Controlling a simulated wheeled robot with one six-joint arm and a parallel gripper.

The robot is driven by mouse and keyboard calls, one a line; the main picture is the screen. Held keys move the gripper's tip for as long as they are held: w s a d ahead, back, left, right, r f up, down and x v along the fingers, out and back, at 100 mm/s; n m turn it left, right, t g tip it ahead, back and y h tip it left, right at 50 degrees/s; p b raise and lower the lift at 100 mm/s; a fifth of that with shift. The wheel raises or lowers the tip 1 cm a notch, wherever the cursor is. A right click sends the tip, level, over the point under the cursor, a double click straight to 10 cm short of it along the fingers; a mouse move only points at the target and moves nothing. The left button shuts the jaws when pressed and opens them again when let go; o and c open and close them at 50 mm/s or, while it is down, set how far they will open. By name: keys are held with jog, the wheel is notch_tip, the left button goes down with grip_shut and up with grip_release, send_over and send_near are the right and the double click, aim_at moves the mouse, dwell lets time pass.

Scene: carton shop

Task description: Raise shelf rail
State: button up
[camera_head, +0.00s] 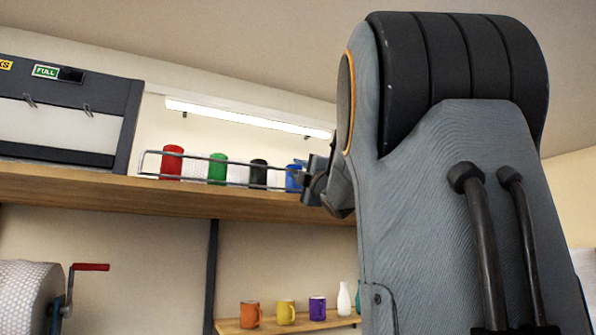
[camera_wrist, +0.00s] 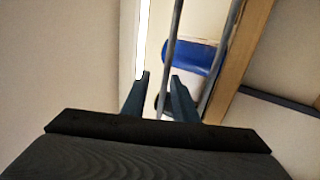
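The shelf rail (camera_head: 240,163) is a grey wire guard with an upper and a lower bar. It runs along the front of the wooden shelf, before a row of rolls or cans. My gripper (camera_head: 303,172) is at the rail's right end in the head view, partly hidden by my arm. In the wrist view the two fingers of my gripper (camera_wrist: 160,77) stand apart. One bar of the rail (camera_wrist: 172,40) runs down between or just beyond them. I cannot tell whether they touch it. The second bar lies to the right of the fingers.
Red (camera_head: 172,162), green (camera_head: 217,168), black (camera_head: 258,173) and blue (camera_head: 293,178) cylinders stand behind the rail on the wooden shelf (camera_head: 130,194). A dark cabinet (camera_head: 60,110) is at left. Mugs stand on a lower shelf (camera_head: 230,327). A light strip (camera_head: 245,118) hangs behind.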

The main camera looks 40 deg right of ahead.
jog(key=b+v, duration=0.3)
jog(key=v, duration=0.4)
jog(key=shift+s, duration=0.3)
jog(key=shift+a+f, duration=0.1)
jog(key=shift+f, duration=0.05)
